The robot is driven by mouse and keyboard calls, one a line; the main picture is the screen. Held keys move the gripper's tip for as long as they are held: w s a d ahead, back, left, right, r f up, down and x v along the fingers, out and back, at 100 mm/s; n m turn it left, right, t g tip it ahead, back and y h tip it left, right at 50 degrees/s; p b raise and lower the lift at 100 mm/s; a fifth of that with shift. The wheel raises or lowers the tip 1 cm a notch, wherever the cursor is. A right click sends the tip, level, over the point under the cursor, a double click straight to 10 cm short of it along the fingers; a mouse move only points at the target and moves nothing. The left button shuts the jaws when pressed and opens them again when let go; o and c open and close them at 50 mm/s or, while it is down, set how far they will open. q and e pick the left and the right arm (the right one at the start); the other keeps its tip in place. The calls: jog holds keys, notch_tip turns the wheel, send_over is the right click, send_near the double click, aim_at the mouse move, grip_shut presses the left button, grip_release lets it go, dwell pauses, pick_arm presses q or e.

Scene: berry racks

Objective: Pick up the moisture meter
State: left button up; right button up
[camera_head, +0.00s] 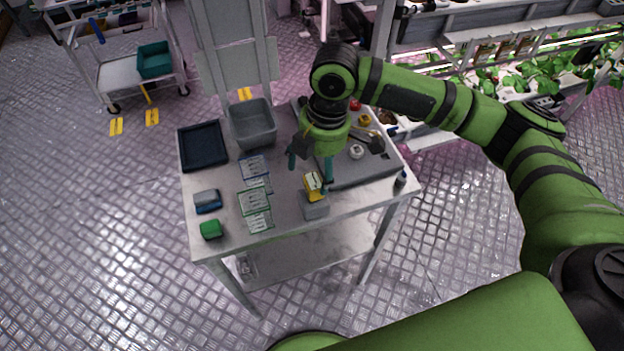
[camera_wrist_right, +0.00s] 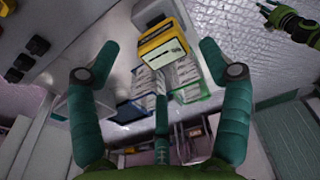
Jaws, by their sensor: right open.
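The moisture meter looks to be the yellow device (camera_head: 313,183) standing on a small grey block (camera_head: 316,210) near the table's front edge. In the right wrist view the yellow meter (camera_wrist_right: 165,45) shows a pale display strip and lies beyond the fingertips, between them. My right gripper (camera_head: 310,165) points down above the table, just behind the meter, its teal fingers spread and empty. I cannot tell whether a finger touches the meter. A green arm end, likely my left gripper (camera_wrist_right: 268,12), shows small at the wrist view's top right; its fingers are unclear.
The metal table (camera_head: 285,220) holds a dark tray (camera_head: 202,147), a grey bin (camera_head: 252,123), several label cards (camera_head: 254,201), a blue-grey block (camera_head: 207,201), a green block (camera_head: 211,229) and a small bottle (camera_head: 400,181). A grey panel (camera_head: 370,172) with knobs lies right of the gripper.

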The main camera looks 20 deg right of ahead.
jog(key=f, duration=0.1)
jog(key=f+p, duration=0.1)
jog(key=f, duration=0.1)
jog(key=shift+s+a+f, duration=0.25)
jog(key=shift+s+f, duration=0.05)
jog(key=shift+s, duration=0.05)
jog(key=shift+w+f, duration=0.1)
jog(key=shift+f, duration=0.15)
jog(key=shift+a+f, duration=0.1)
jog(key=shift+f, duration=0.05)
jog(key=shift+c, duration=0.9)
jog(key=c, duration=1.3)
jog(key=shift+w+r, duration=0.15)
jog(key=shift+r, duration=0.65)
notch_tip(320, 180, up, 3)
jog(key=shift+f+b, duration=0.15)
jog(key=shift+b, duration=0.65)
grip_shut()
jog(key=w+a+r+b, duration=0.35)
jog(key=w+r, duration=0.25)
jog(key=w, duration=0.4)
pick_arm(q)
notch_tip(320, 180, down, 4)
jog(key=shift+w+r, duration=0.15)
pick_arm(e)
jog(key=m+t+h, duration=0.1)
jog(key=m, duration=1.7)
send_near(314, 181)
jog(key=s+d+f, duration=0.3)
jog(key=d+f, duration=0.2)
